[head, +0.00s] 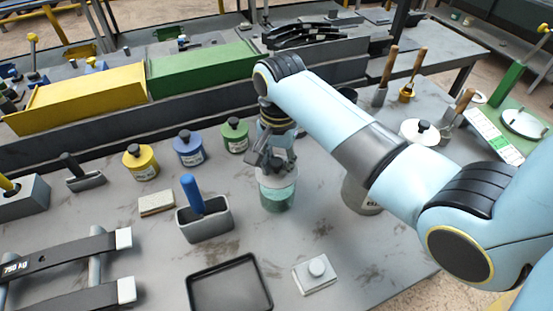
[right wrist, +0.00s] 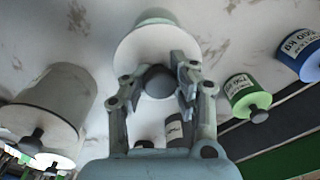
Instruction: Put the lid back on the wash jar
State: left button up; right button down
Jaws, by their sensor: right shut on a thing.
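My right gripper (head: 262,163) is over the wash jar (head: 278,197), a pale cylinder with green in its lower part. In the right wrist view the right gripper (right wrist: 158,85) is shut on the dark round knob of a white lid (right wrist: 140,48). The lid is in line with the mouth of the jar, whose green part (right wrist: 156,15) shows past the lid's edge. The fingers hide part of the lid in the head view, and I cannot tell whether it rests fully on the rim. My left gripper is not in view.
Yellow (head: 141,162), blue (head: 188,147) and green (head: 235,135) lidded jars stand left of the wash jar. A grey holder with a blue handle (head: 205,222) is close by. A larger pale pot (head: 360,195) stands to the right, partly behind my arm. A black tray (head: 229,287) lies in front.

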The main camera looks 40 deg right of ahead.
dwell(0.4)
jog(key=c, duration=1)
grip_release()
jog(key=shift+o, duration=0.7)
jog(key=o, duration=0.4)
jog(key=shift+r, duration=3.45)
jog(key=shift+c, duration=0.4)
